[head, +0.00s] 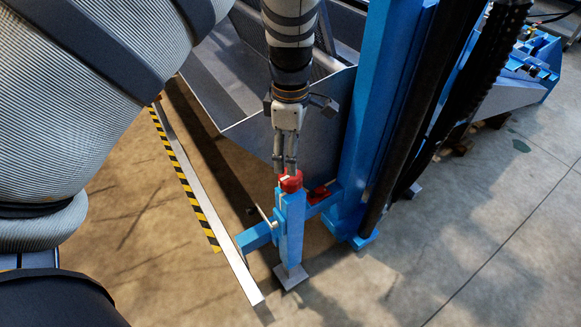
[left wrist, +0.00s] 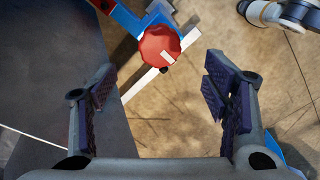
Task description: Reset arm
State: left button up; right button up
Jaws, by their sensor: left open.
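My left gripper (head: 285,162) comes down from the top middle in the head view, its fingers pointing at a red knob (head: 291,182). The knob sits on top of an upright blue post (head: 291,228). In the left wrist view the gripper (left wrist: 159,92) is open and empty, its two dark padded fingers wide apart. The red knob (left wrist: 159,45), with a white mark on it, shows beyond the fingertips, between their lines and apart from them. My right gripper is in neither view.
A large grey metal bin (head: 245,80) stands behind the post. A tall blue column (head: 366,105) rises to its right. A white bar with yellow-black striping (head: 186,178) runs along the left. Bare concrete floor (head: 480,235) lies open at right.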

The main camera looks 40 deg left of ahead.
pick_arm(q)
jog(key=shift+r, duration=1.35)
